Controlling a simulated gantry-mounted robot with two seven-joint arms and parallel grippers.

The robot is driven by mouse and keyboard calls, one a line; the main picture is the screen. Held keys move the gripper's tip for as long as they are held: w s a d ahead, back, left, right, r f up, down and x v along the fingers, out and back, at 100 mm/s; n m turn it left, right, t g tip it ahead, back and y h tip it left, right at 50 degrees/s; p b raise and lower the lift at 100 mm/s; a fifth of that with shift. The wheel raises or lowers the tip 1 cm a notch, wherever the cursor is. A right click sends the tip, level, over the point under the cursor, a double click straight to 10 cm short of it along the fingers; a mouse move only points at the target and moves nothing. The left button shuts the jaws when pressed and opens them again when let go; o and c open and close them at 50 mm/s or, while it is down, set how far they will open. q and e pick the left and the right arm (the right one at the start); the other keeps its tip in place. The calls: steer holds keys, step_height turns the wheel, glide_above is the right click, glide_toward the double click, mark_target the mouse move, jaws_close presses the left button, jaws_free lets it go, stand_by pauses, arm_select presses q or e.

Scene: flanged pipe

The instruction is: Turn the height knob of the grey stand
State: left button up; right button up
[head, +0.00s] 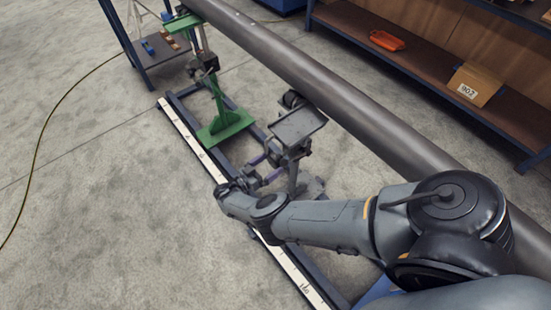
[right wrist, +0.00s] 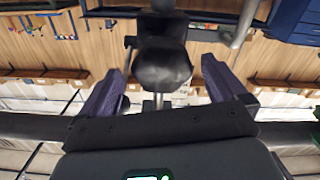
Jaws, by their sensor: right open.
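The grey stand (head: 299,126) is at the middle of the head view, with a tray-like top beside the long pipe (head: 330,95). My right gripper (head: 268,163) is low at the stand's left side, with its purple fingers pointing toward the post. In the right wrist view the gripper (right wrist: 164,78) is open. A dark rounded part (right wrist: 163,66), which looks like the height knob, shows between the fingers, with a visible gap on each side. In the head view I cannot make out the knob clearly. My left gripper is not in view.
A green stand (head: 225,125) is farther back on the same rail with a white scale (head: 190,137). The pipe runs diagonally above both stands. A shelf with an orange item (head: 387,41) and a box (head: 473,84) is at right. The left floor is mostly clear, crossed by a cable.

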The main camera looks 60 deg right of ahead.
mark_target(271, 162)
steer(key=shift+x, duration=1.2)
steer(key=shift+d+r, duration=0.1)
steer(key=shift+d, duration=0.35)
steer(key=shift+s+d, duration=0.15)
steer(key=shift+d, duration=0.05)
steer(key=c, duration=1)
steer(key=shift+m, duration=0.4)
